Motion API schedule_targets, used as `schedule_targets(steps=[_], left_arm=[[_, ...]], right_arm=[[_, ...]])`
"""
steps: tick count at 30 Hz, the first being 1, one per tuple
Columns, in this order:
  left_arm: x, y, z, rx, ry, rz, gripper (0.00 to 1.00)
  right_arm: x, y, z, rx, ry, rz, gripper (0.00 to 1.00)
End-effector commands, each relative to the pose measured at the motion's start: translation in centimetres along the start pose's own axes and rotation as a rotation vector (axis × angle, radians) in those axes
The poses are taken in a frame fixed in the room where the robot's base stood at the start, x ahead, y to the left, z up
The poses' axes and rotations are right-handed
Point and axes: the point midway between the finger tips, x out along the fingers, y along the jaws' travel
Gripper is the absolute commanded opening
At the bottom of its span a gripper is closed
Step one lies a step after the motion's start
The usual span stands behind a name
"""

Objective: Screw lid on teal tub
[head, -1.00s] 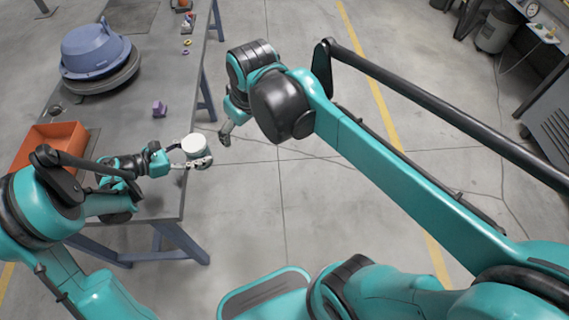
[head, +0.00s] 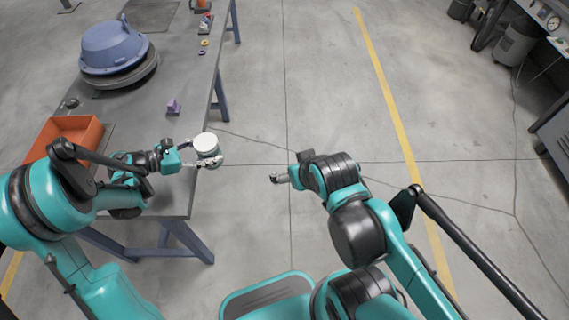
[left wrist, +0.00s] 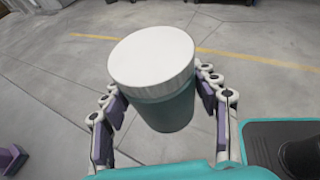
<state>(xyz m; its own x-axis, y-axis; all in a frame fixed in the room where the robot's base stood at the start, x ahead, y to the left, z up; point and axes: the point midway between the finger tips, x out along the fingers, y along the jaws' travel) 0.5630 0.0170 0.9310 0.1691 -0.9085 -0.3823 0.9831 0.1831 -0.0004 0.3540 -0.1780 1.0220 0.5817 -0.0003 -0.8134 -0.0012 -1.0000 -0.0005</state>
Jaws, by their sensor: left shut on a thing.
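The teal tub (left wrist: 165,112) is held upright between the two fingers of my left gripper (left wrist: 164,100), which is shut on its sides. A white lid (left wrist: 150,56) sits on top of the tub; how tight it is cannot be seen. In the head view the lid (head: 206,143) and the left gripper (head: 208,162) are just past the table's right edge, above the floor. My right gripper (head: 278,178) is to the right of the tub, apart from it, over open floor. Its fingers are too small to tell whether they are open.
The grey table (head: 150,115) bears a blue hood (head: 113,48), an orange bin (head: 65,135), a small purple block (head: 173,106) and small items near its far edge. A workbench (head: 555,100) stands at the far right.

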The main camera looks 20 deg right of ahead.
Motion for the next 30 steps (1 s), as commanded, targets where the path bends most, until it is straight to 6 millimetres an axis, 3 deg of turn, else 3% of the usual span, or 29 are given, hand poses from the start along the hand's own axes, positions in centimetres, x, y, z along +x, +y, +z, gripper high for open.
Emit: schedule_targets(steps=[5, 12, 18, 24, 30], left_arm=[[-2.7, 1.1, 0.9, -0.080, 0.000, 0.197, 0.00], [-11.1, 1.9, 1.9, -0.279, -0.001, 0.677, 0.00], [-16.5, 1.1, 2.1, -0.380, 0.000, 0.919, 0.00], [-18.5, 0.6, 2.2, -0.415, 0.000, 1.003, 0.00], [-18.6, 0.6, 2.2, -0.417, 0.000, 1.007, 0.00]], right_arm=[[0.0, 0.0, 0.0, -0.001, 0.000, 0.000, 0.83], [0.0, 0.0, 0.0, -0.001, -0.001, 0.000, 0.83], [0.0, 0.0, 0.0, -0.001, -0.001, 0.000, 0.83], [0.0, 0.0, 0.0, -0.001, -0.001, 0.000, 0.83], [0.0, 0.0, 0.0, -0.001, -0.001, 0.000, 0.83]])
